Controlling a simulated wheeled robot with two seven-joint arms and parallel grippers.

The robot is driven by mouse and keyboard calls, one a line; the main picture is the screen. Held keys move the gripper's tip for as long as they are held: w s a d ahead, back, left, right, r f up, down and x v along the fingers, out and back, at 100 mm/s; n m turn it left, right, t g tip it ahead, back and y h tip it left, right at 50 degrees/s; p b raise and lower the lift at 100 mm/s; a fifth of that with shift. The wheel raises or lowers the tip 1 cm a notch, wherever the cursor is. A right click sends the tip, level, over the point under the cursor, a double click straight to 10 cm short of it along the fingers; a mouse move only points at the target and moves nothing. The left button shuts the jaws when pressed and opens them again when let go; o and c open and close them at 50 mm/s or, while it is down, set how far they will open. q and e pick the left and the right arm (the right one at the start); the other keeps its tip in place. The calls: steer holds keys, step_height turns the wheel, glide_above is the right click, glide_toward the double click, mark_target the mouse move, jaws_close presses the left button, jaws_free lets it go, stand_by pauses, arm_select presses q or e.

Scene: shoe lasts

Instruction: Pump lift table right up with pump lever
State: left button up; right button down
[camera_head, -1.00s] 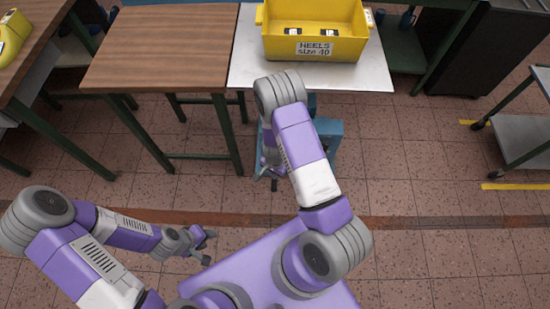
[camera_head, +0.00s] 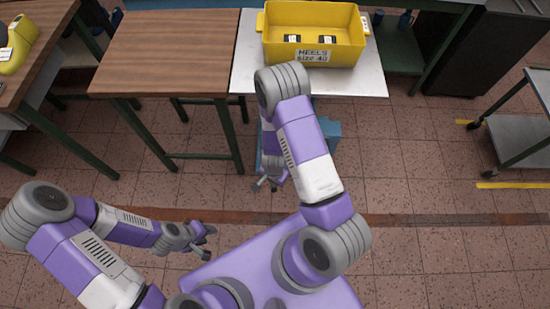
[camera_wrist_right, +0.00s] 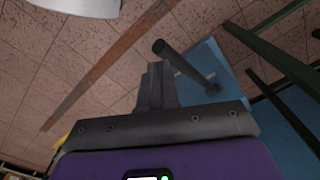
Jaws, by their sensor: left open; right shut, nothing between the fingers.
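The lift table has a pale grey top (camera_head: 245,78) and a blue base (camera_head: 331,130), mostly hidden by my right arm in the head view. In the right wrist view the blue base (camera_wrist_right: 208,58) shows behind the pump lever (camera_wrist_right: 186,66), a dark round bar slanting down to the right. My right gripper (camera_wrist_right: 157,66) is shut and empty, its fingertips close to the lever's free end; I cannot tell whether they touch. In the head view my right gripper (camera_head: 269,182) is low in front of the base. My left gripper (camera_head: 208,242) is open and empty, away from the table.
A yellow crate (camera_head: 345,53) labelled "HEELS size 40" stands on the lift table, with shoe lasts inside. A wooden table (camera_head: 165,55) adjoins its left side. A grey cart (camera_head: 520,138) stands at right. The floor between them is open.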

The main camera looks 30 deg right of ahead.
steer(key=s+a+r+p, duration=0.3)
steer(key=s+r+p, duration=0.2)
steer(key=r+p, duration=0.3)
step_height(320, 180, up, 4)
steer(key=shift+s+a+r, duration=0.1)
steer(key=shift+s+a, duration=0.05)
steer(key=a+f+n+y+b, duration=0.3)
steer(key=a+f+n+y, duration=0.1)
steer(key=a+n, duration=0.3)
steer(key=s+n, duration=0.1)
steer(key=n, duration=0.1)
steer(key=shift+n+t, duration=0.3)
steer(key=shift+n, duration=0.1)
steer(key=shift+d, duration=0.1)
stand_by(0.7)
